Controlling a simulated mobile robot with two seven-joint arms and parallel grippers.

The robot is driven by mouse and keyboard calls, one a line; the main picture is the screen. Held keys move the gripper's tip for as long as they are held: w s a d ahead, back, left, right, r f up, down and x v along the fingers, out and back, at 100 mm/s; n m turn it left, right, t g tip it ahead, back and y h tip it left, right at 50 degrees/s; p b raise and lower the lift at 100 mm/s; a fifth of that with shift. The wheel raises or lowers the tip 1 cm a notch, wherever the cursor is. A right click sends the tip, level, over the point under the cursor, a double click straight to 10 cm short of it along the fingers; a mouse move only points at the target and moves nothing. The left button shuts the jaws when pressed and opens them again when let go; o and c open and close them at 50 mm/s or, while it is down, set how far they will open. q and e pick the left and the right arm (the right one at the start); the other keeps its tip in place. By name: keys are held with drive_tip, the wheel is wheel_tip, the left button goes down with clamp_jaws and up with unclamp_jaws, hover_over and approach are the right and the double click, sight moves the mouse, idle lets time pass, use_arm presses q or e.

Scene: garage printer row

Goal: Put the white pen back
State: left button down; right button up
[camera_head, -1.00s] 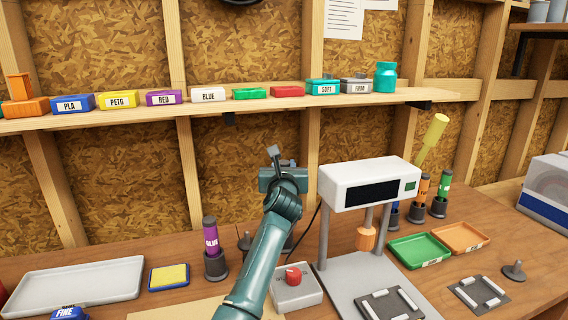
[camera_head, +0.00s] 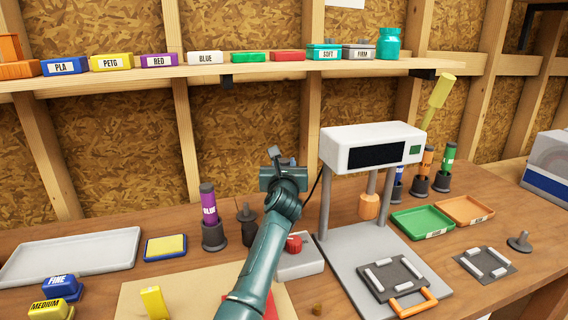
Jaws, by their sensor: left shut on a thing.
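My left gripper (camera_head: 274,158) is raised in front of the back wall, left of the white-headed stand. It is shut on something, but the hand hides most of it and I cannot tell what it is. I cannot make out a white pen anywhere. A purple pen (camera_head: 209,202) stands upright in a dark holder (camera_head: 214,237) to the left. Blue (camera_head: 397,183), orange (camera_head: 426,162) and green (camera_head: 448,155) pens stand in dark holders at the right. My right gripper is not in view.
The white-headed stand (camera_head: 372,146) is close to the right of my arm. A dark pointed piece (camera_head: 247,220) and a box with a red knob (camera_head: 300,262) are near the forearm. A shelf (camera_head: 130,78) of labelled boxes runs above. A pale tray (camera_head: 70,257) lies left.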

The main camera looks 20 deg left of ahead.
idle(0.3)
use_arm(q)
drive_tip(key=c, duration=1)
unclamp_jaws()
drive_tip(key=shift+s+d+f, duration=0.1)
